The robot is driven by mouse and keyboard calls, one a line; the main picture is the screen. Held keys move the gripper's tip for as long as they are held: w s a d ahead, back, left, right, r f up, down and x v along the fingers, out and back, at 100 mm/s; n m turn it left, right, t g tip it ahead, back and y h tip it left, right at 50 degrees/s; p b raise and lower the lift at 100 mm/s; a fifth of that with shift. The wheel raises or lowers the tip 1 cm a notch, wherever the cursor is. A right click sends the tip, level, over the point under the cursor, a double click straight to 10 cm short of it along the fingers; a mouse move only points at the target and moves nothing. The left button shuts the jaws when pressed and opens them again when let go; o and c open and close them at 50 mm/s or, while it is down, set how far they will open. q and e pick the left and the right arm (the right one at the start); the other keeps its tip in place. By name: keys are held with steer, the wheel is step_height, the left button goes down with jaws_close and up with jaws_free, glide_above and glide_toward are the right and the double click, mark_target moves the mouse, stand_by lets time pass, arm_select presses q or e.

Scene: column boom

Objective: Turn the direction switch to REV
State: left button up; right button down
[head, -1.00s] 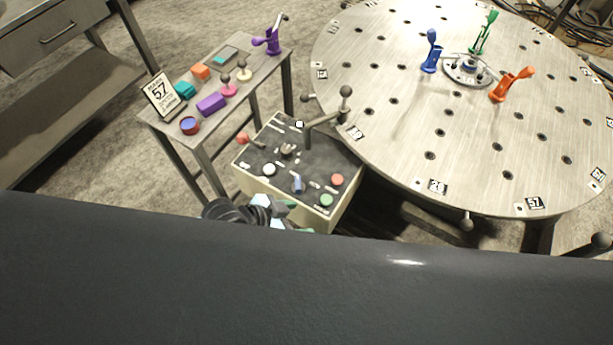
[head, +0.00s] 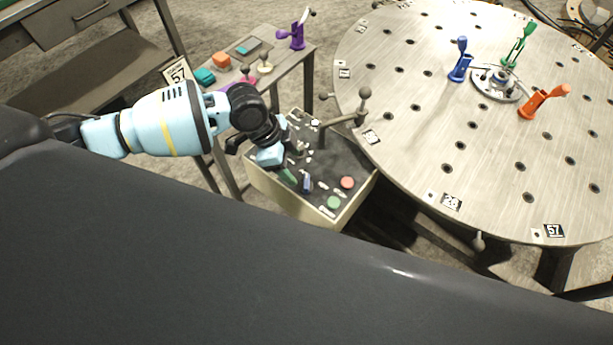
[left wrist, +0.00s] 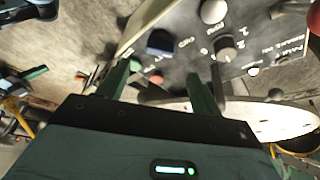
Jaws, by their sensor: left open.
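The control box (head: 330,157) stands beside the round table, its dark sloped panel facing up. My left gripper (head: 289,165) hangs over the panel's left part and hides some controls there. A dark blue control (left wrist: 160,42) and a white knob (left wrist: 212,11) sit close by. My right gripper is out of view.
A blue lever (head: 306,183), a red button (head: 347,182) and a green button (head: 333,202) are on the panel. A ball-ended crank handle (head: 343,121) rises at its back. The round table (head: 430,130) and a side bench (head: 283,62) flank the box.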

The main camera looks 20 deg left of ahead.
mark_target(305, 181)
arm_select(q)
steer(key=x, duration=0.7)
steer(key=shift+b, duration=0.3)
steer(key=shift+d+f, duration=0.2)
steer(key=shift+f, duration=0.2)
steer(key=c, duration=1)
